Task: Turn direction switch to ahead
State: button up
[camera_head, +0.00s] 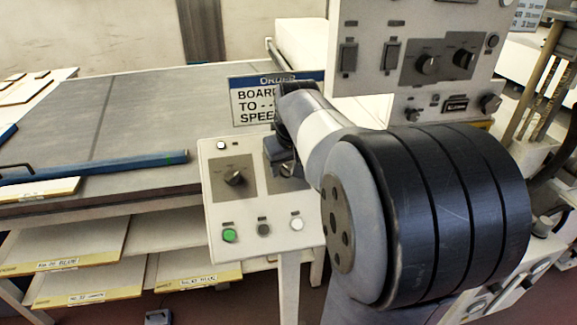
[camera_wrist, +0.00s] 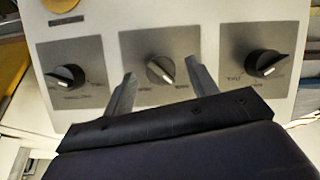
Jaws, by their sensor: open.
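In the wrist view a pale panel (camera_wrist: 105,20) carries three rotary knobs on grey plates. The middle knob (camera_wrist: 161,69) is grey, and its white pointer is toward the lower right. A black knob (camera_wrist: 68,77) is at left and another black knob (camera_wrist: 267,63) at right. The labels are too blurred to tell which is the direction switch. My gripper (camera_wrist: 159,74) is open, its fingers apart on either side of the middle knob; contact cannot be told. In the head view my gripper (camera_head: 285,166) is at the low control panel (camera_head: 215,205), and my arm hides its right part.
The low panel has a black knob (camera_head: 234,177), a green button (camera_head: 229,236), a grey button (camera_head: 264,230) and a white button (camera_head: 297,223). An upper switch box (camera_head: 365,20) rises behind my arm. A sign (camera_head: 250,100) and a wide bed (camera_head: 120,110) with a blue bar (camera_head: 100,168) are left.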

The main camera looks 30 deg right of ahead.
jog(key=shift+w+d+f, duration=0.1)
jog(key=shift+w+f, duration=0.15)
jog(key=shift+f, duration=0.4)
jog(key=shift+c, duration=0.5)
jog(key=c, duration=0.9)
jog(key=shift+o, duration=0.2)
